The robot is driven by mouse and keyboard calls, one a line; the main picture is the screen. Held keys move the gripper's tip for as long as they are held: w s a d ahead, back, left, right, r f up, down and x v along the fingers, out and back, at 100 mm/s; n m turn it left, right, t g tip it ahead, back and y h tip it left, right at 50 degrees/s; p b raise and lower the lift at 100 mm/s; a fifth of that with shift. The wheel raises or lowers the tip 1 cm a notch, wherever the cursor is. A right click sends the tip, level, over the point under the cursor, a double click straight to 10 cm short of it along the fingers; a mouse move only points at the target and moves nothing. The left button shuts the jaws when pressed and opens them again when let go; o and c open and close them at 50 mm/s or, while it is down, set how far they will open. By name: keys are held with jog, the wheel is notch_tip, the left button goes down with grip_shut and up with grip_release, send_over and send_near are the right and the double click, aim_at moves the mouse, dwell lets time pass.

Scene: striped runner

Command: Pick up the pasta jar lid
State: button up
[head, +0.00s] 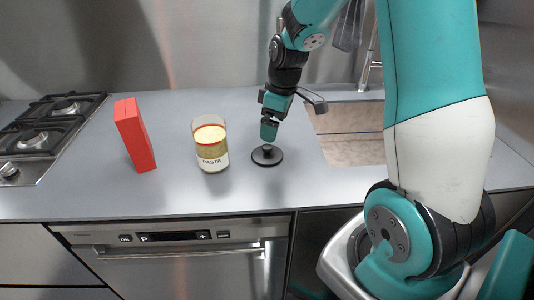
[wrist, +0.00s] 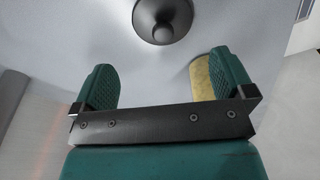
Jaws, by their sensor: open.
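The pasta jar lid (head: 267,156) is a flat black disc with a small knob on top, lying on the grey counter just right of the jar. In the wrist view the lid (wrist: 162,16) is at the top edge, partly cut off, ahead of the fingers and between their lines. The pasta jar (head: 210,145) is clear, labelled PASTA, and stands upright and uncovered. My gripper (head: 269,132) is above the lid and apart from it. In the wrist view my gripper (wrist: 165,82) has its two green fingers spread, with nothing between them. A yellowish part of the jar (wrist: 203,80) shows beside the right finger.
A red box (head: 135,135) stands left of the jar. A gas hob (head: 48,128) is at the far left and a sink (head: 350,133) is at the right. The counter (head: 240,195) is clear in front of the jar and lid.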

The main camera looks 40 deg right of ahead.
aim_at(268, 147)
jog(key=f, duration=0.3)
jog(key=w+f, duration=0.1)
jog(key=f, duration=0.1)
jog(key=a+f+p, duration=0.1)
jog(key=f, duration=0.2)
jog(key=shift+w+a+f, duration=0.1)
jog(key=shift+w+f, duration=0.05)
jog(key=shift+f, duration=0.2)
jog(key=c, duration=0.6)
